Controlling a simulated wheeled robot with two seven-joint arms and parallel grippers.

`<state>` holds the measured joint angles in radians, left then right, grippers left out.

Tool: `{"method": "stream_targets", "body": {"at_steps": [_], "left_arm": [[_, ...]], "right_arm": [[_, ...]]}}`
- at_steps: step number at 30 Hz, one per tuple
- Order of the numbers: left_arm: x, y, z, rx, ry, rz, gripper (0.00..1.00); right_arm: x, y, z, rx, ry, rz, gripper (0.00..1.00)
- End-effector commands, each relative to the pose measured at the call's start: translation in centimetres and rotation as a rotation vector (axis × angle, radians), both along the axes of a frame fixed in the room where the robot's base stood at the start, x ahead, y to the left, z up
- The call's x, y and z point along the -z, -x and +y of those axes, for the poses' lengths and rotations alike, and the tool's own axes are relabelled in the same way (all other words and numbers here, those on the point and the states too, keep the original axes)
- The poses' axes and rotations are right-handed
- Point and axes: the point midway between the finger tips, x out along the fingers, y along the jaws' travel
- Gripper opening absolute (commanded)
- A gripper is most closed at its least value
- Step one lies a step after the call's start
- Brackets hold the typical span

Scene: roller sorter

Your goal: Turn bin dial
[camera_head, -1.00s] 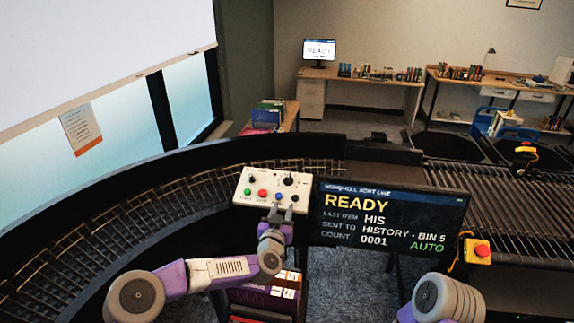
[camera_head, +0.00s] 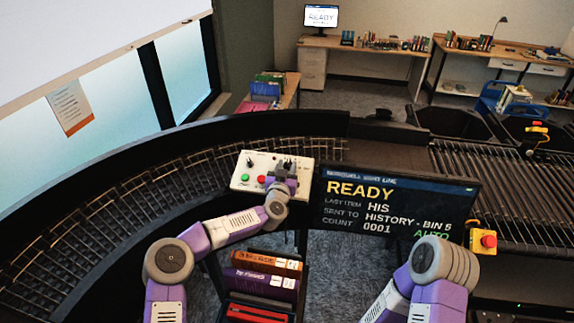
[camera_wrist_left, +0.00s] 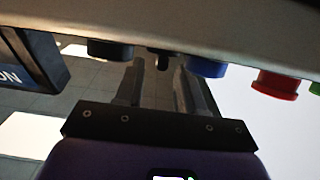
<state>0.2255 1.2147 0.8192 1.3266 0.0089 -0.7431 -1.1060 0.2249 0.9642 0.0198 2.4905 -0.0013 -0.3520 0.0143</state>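The white control panel (camera_head: 242,168) stands at the curved conveyor's inner edge, with a green, a red and partly hidden other controls. A black dial (camera_head: 288,162) is at its upper right, just beyond my left gripper (camera_head: 284,178). In the left wrist view the panel (camera_wrist_left: 210,28) crosses the top, with a black knob (camera_wrist_left: 110,49), a blue button (camera_wrist_left: 207,68) and a red button (camera_wrist_left: 275,84). My left gripper (camera_wrist_left: 160,75) has its fingers apart, with a small dark control between or behind them; contact cannot be told. My right gripper is out of view; only its arm shows.
A screen (camera_head: 395,208) reading READY, BIN 5 and AUTO stands right of the panel. A red button on a yellow box (camera_head: 484,241) is farther right. Stacked books (camera_head: 265,282) lie below the panel. Black rollers (camera_head: 500,190) run along the right.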

Motion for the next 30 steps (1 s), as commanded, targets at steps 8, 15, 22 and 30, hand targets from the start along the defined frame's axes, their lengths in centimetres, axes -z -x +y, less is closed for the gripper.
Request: {"method": "stream_targets", "body": {"at_steps": [8, 15, 22, 30], "left_arm": [[0.1, -0.8, -0.2, 0.000, 0.000, 0.001, 0.38], [0.1, -0.8, -0.2, 0.000, 0.000, 0.001, 0.31], [0.1, -0.8, -0.2, 0.000, 0.000, 0.001, 0.02], [0.7, -0.7, -0.9, -0.044, 0.012, 0.014, 0.02]], "right_arm": [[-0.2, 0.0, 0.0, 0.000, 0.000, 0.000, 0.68], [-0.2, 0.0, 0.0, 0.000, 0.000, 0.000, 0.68], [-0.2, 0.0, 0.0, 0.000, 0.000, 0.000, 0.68], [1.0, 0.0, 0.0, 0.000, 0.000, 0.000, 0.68]]}}
